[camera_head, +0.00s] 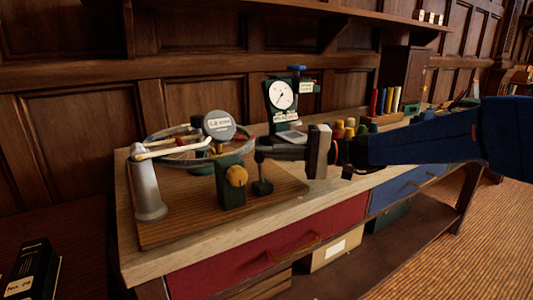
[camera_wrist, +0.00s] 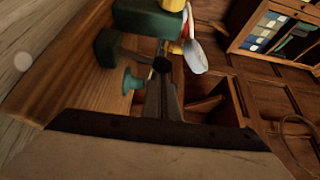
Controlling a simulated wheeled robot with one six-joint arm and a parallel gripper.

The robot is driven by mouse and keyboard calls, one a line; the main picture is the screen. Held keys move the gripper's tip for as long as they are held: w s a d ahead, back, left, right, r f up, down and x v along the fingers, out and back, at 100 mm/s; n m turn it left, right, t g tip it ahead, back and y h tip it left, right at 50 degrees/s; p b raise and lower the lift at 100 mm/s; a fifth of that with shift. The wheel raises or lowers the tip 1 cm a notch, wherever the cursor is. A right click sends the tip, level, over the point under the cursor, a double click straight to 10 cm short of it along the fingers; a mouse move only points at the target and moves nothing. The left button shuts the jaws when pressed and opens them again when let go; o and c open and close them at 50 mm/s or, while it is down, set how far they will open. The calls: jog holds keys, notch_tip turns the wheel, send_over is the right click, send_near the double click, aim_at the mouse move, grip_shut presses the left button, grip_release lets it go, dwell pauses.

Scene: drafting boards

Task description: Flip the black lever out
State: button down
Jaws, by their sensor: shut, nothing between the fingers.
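The black lever (camera_wrist: 139,55) shows in the wrist view as a dark rod running from a dark block (camera_wrist: 107,47) to a round black knob (camera_wrist: 162,65). My gripper (camera_wrist: 162,88) is shut and empty, its fingertips right at the knob; I cannot tell whether they touch it. A small dark green post (camera_head: 262,174) stands below the fingertips. The lever is hard to make out in the head view.
A wooden baseboard (camera_head: 185,215) carries a white post (camera_head: 147,190), a ring-shaped frame and a round grey disc (camera_head: 219,125). A white dial gauge (camera_head: 281,95) stands behind my gripper. The baseboard's front is clear.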

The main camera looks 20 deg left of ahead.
aim_at(261, 154)
jog(key=n, duration=0.1)
jog(key=s+d+n+y, duration=0.1)
jog(key=n, duration=0.1)
jog(key=shift+s+d+r+g, duration=0.2)
jog(key=shift+d+g, duration=0.1)
jog(key=shift+g, duration=0.1)
jog(key=shift+s+d, duration=0.5)
jog(key=shift+d, duration=0.15)
jog(key=shift+s+d+f, duration=0.15)
jog(key=shift+s+d, duration=0.1)
jog(key=shift+s+d+f, duration=0.1)
